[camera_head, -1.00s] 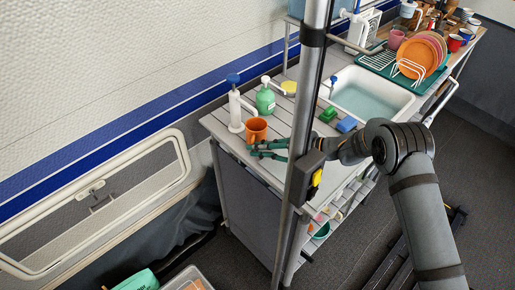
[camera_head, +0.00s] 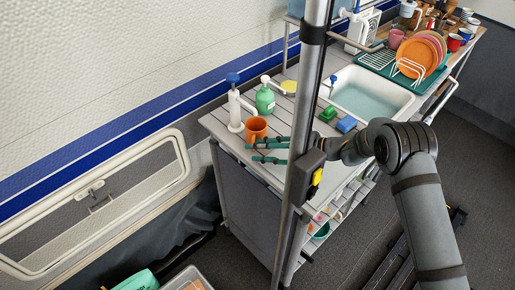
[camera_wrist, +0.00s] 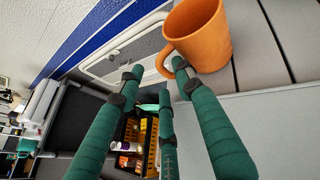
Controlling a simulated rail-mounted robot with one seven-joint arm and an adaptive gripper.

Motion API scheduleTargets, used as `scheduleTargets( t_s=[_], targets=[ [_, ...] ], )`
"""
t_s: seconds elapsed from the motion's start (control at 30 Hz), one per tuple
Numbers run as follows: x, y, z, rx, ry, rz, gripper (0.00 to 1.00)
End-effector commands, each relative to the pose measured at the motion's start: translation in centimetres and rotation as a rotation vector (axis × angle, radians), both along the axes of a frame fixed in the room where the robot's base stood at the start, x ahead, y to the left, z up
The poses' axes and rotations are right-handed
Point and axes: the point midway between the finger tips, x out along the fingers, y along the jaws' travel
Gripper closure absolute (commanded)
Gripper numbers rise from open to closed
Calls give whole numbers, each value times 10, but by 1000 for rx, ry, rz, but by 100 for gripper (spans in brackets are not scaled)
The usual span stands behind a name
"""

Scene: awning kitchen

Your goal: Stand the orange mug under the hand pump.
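The orange mug (camera_head: 257,127) stands upright on the slatted counter, close by the foot of the white hand pump with a blue top (camera_head: 235,108). The pump's short spout points toward the mug's side; I cannot tell whether its end is exactly above the mug. My gripper (camera_head: 268,151) is open, its green fingers parted at the mug's near right side. In the wrist view the mug (camera_wrist: 205,38) is at the top, its handle beside the tip of the right-hand finger. The fingers (camera_wrist: 155,75) are spread wide and not closed on it. The pump is not visible there.
A green bottle with a pale pump head (camera_head: 265,100) stands behind the mug. The counter's left front edge is close to the mug.

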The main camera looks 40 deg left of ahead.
Motion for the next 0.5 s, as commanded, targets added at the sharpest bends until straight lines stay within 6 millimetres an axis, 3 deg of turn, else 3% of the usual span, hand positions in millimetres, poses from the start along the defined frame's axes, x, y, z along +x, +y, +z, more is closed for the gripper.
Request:
scheduleTargets(
  t_s=[0.5],
  targets=[
    [25,-87,38,1,-1,-3,65]
  ],
)
